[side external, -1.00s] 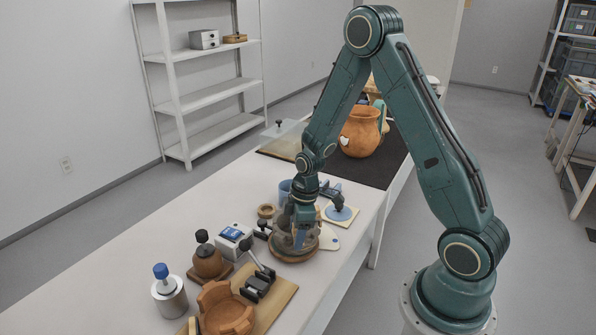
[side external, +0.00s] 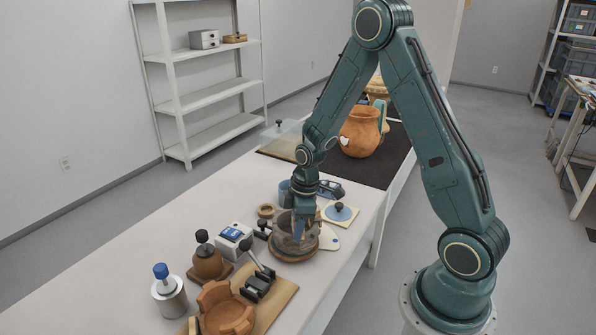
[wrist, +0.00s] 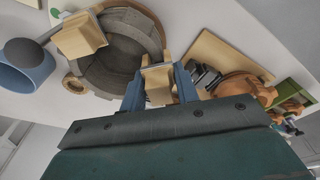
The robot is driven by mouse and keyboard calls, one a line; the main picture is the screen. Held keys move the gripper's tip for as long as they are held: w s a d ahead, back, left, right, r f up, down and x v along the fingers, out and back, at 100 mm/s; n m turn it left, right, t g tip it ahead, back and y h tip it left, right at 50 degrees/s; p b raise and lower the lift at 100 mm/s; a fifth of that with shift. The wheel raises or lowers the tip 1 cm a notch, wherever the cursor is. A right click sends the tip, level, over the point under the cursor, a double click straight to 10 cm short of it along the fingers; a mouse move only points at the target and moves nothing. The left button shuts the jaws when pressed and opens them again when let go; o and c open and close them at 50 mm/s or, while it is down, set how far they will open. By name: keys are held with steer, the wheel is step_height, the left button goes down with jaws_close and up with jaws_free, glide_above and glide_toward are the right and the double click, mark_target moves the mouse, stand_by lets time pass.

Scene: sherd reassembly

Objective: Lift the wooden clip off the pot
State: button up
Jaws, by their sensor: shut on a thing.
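The grey pot (side external: 282,238) stands on a round brown base (side external: 292,256) on the table; in the wrist view I look into its open top (wrist: 118,60). My gripper (side external: 299,232) is over the pot's rim, pointing down. In the wrist view its blue fingers (wrist: 159,92) are shut on a pale wooden clip (wrist: 157,82), one finger on each side. The clip overlaps the pot's rim in that view; I cannot tell whether it still touches. A second wooden clip (wrist: 80,36) sits on the rim at the left of the wrist view. The held clip is hard to make out in the side view.
A blue cup (side external: 284,188) and a wooden ring (side external: 266,210) stand close behind the pot. A board (side external: 282,289) with a black clamp (side external: 258,284) and an orange-brown vessel (side external: 226,312) lies in front. A white-and-blue box (side external: 233,240) is at the left.

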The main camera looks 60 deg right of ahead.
step_height(320, 180, up, 18)
stand_by(0.6)
stand_by(0.5)
